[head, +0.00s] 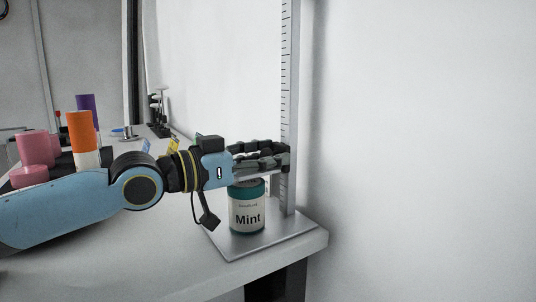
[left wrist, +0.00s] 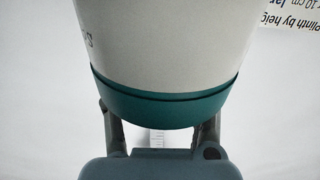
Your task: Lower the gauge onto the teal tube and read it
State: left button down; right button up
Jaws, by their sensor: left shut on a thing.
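The teal tube (head: 247,212), labelled "Mint" with a white label band and teal ends, stands upright on the gauge's metal base plate (head: 282,228) in the head view. It fills much of the left wrist view (left wrist: 165,50), its teal end towards my fingers. The gauge's upright column (head: 290,100) with scale marks rises behind it. My left gripper (head: 284,160) is just above the tube at the column, shut on the gauge's sliding part, mostly hidden by the fingers. A thin pale edge shows below them. I cannot tell whether it touches the tube. My right gripper is out of view.
An orange tube (head: 81,130), a purple tube (head: 87,105) and pink tubes (head: 35,148) stand on the table at left behind my arm. A printed card (left wrist: 288,14) shows in the left wrist view. The table's front edge (head: 270,272) is near the gauge base.

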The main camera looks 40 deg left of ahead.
aim_at(285, 103)
pick_arm(q)
jog(key=shift+f, duration=0.5)
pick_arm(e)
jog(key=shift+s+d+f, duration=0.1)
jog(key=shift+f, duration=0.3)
pick_arm(q)
jog(key=c, duration=1.1)
grip_release()
jog(key=shift+o, duration=0.2)
jog(key=shift+r, duration=0.15)
notch_tip(285, 103, up, 10)
jog(key=shift+f, duration=0.15)
